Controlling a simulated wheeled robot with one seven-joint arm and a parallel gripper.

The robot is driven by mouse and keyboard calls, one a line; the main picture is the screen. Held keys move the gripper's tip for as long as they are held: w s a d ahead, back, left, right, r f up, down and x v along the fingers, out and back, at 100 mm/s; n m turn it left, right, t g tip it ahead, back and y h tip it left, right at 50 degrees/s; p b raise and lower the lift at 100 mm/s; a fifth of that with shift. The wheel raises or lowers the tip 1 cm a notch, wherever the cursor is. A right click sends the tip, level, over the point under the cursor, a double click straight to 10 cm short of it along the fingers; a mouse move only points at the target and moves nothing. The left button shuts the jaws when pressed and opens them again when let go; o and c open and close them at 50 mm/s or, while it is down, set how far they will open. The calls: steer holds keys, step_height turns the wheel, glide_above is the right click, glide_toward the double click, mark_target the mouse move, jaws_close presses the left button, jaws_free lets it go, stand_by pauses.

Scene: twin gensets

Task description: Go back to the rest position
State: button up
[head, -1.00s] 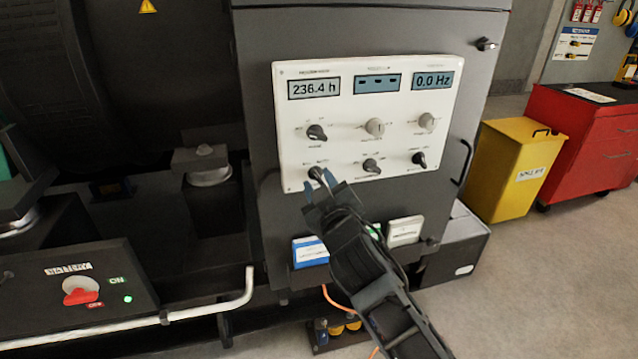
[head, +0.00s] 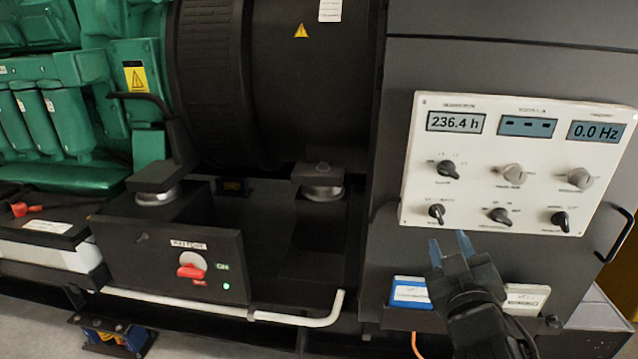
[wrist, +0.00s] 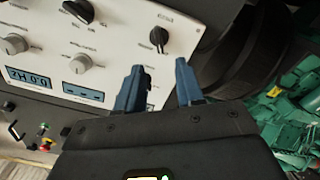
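My gripper (head: 452,246) is in front of the lower left part of the white control panel (head: 480,172), just below its bottom edge in the head view. Its two blue-grey fingers are apart, with nothing between them. In the wrist view the open gripper (wrist: 158,85) points toward the panel (wrist: 118,40), with the fingertips below a black knob (wrist: 159,38). The lower left knob (head: 437,212) on the panel stands free of the fingers. The panel displays read 236.4 h and 0.0 Hz.
A battery switch box (head: 170,255) with a red handle and a lit green lamp stands left of the cabinet. A white pipe (head: 290,318) runs low in front. A blue-white holder (head: 410,291) and a pale one (head: 527,297) sit below the panel. A green engine (head: 70,110) is at far left.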

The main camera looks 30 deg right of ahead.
steer(key=s+a+f+n+y, duration=0.2)
steer(key=s+a+f+y, duration=0.4)
steer(key=s+a+f, duration=0.45)
steer(key=s+a+r+y, duration=0.2)
steer(key=s+a, duration=0.1)
steer(key=s, duration=0.7)
steer(key=s+a+r+m+y, duration=0.1)
steer(key=s+a, duration=0.3)
steer(key=s, duration=0.6)
steer(key=shift+s+r+y, duration=0.15)
steer(key=shift+r+y, duration=0.35)
steer(key=shift+r, duration=0.4)
